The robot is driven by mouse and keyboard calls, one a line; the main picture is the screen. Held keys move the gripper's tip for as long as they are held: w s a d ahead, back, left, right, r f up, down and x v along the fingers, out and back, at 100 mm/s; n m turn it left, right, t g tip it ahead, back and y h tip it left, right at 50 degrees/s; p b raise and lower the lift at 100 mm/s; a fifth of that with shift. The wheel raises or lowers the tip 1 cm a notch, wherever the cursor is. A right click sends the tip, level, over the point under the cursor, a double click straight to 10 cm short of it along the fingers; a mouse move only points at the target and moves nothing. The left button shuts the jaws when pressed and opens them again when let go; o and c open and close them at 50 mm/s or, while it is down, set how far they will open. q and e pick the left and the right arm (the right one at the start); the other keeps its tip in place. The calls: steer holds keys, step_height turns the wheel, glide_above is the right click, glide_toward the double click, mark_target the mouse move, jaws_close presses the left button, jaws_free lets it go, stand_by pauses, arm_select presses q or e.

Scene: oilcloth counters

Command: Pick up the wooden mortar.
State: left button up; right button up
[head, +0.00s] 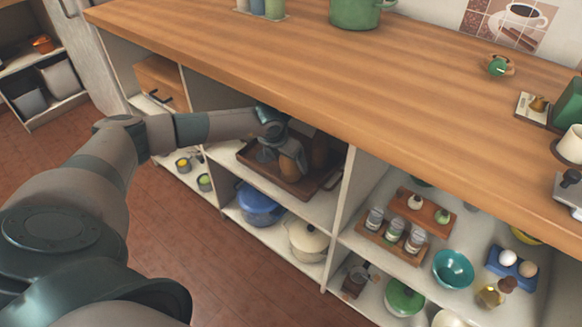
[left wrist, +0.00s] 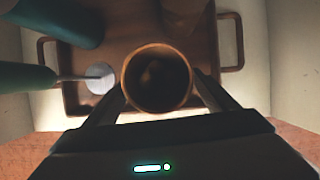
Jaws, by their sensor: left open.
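The wooden mortar (left wrist: 157,80) is a round brown cup with a dark hollow, seen from above in the left wrist view. It stands on a brown tray (left wrist: 122,40) with side handles. My left gripper (left wrist: 160,92) is open, with one finger on each side of the mortar; I cannot tell whether they touch it. In the head view my left gripper (head: 285,155) reaches into the shelf bay under the counter, over the tray (head: 262,172). There the gripper and arm hide part of the tray, and I cannot surely tell the mortar. My right gripper is not in view.
The wooden counter top (head: 300,60) overhangs the bay closely above my left arm. In the wrist view a teal item (left wrist: 60,20), a teal-handled tool (left wrist: 28,78) and another wooden piece (left wrist: 184,14) share the tray. A blue pot (head: 260,203) stands on the shelf below.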

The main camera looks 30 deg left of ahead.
arm_select(q)
steer(key=shift+x, duration=1.45)
steer(key=shift+c, duration=0.2)
steer(key=shift+r, duration=0.1)
steer(key=c, duration=1.2)
steer(key=shift+r, duration=0.15)
steer(key=shift+c, duration=0.2)
steer(key=shift+r, duration=0.2)
step_height(320, 180, up, 3)
steer(key=shift+s, duration=0.1)
steer(key=s, duration=1.7)
steer(key=shift+s+a+f, duration=0.15)
steer(key=shift+s+a, duration=0.1)
steer(key=shift+s, duration=0.15)
